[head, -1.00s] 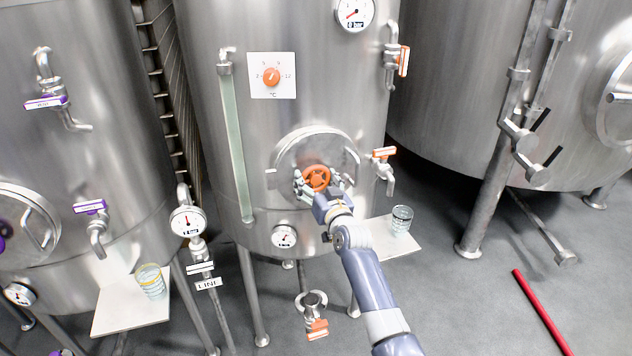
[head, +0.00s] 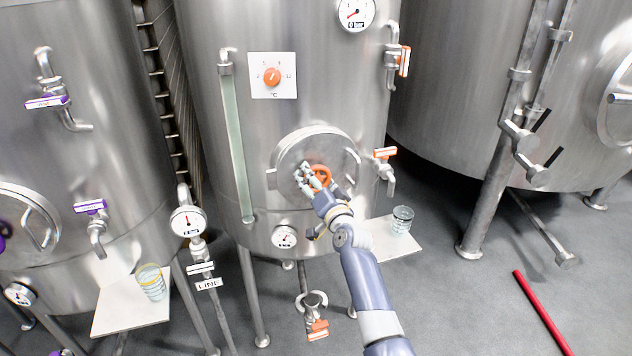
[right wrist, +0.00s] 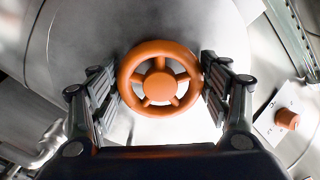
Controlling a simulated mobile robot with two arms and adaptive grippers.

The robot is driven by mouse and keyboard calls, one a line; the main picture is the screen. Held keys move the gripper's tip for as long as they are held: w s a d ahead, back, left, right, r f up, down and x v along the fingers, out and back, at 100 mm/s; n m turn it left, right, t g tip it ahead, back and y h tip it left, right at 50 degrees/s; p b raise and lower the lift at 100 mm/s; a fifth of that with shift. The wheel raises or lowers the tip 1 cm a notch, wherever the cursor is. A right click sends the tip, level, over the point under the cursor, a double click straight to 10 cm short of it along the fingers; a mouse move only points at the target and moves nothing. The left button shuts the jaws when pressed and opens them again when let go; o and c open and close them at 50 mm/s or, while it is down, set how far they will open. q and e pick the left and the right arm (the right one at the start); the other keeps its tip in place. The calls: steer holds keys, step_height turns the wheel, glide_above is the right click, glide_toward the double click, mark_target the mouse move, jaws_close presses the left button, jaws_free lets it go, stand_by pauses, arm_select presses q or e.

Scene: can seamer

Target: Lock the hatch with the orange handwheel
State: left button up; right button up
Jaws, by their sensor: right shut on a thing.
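The orange handwheel (head: 322,174) sits at the middle of the round steel hatch (head: 318,147) on the centre tank. The hatch lies against the tank front. My right gripper (head: 320,181) is at the handwheel and partly covers it in the head view. In the right wrist view the handwheel (right wrist: 160,78) shows whole, with its spokes and hub. The fingers of my right gripper (right wrist: 160,85) press on its left and right rim. My left gripper is not in view.
An orange-tagged tap (head: 384,165) and a shelf with a glass (head: 402,219) are right of the hatch. A sight glass tube (head: 236,145) and a dial gauge (head: 284,237) are to its left and below. A red bar (head: 542,311) lies on the floor at right.

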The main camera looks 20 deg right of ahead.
stand_by(0.4)
steer(key=o, duration=1.1)
steer(key=shift+c, duration=0.2)
steer(key=s, duration=1.2)
steer(key=shift+d, duration=0.2)
